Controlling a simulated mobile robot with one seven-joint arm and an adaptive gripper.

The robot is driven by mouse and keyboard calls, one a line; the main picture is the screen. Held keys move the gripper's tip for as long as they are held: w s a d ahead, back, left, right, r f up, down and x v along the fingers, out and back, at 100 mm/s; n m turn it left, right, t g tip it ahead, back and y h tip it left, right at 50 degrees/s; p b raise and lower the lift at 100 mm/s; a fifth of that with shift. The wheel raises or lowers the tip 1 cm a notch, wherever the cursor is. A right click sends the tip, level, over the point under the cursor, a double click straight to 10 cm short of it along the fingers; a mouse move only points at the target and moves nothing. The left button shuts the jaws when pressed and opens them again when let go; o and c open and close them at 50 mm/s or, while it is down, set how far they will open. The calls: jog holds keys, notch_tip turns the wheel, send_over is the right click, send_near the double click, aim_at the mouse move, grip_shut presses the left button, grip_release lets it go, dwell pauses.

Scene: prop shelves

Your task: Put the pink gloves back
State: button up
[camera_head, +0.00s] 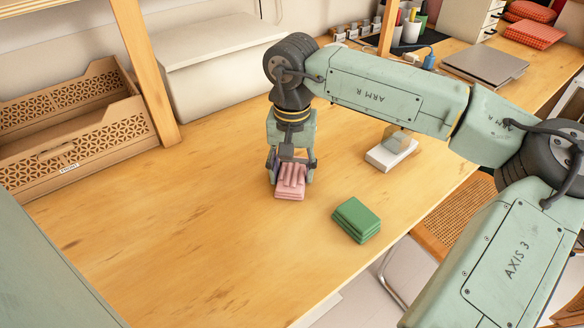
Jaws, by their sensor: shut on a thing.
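The pink gloves (290,186) are a small folded stack in the middle of the wooden table. My gripper (291,178) points down over them and is shut on them, with one finger at each side. I cannot tell whether the gloves touch the table or are slightly above it. The lower parts of the fingers partly hide the sides of the stack.
A folded green stack (357,219) lies to the right, near the table's front edge. A white block-like item (391,152) is behind it. A brown patterned crate (85,150) with a label stands at left beside a wooden post (147,75). The table's left part is clear.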

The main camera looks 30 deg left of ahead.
aim_at(292, 173)
jog(key=o, duration=1)
notch_tip(292, 173, up, 12)
jog(key=shift+r+b, duration=0.15)
jog(key=shift+b, duration=0.35)
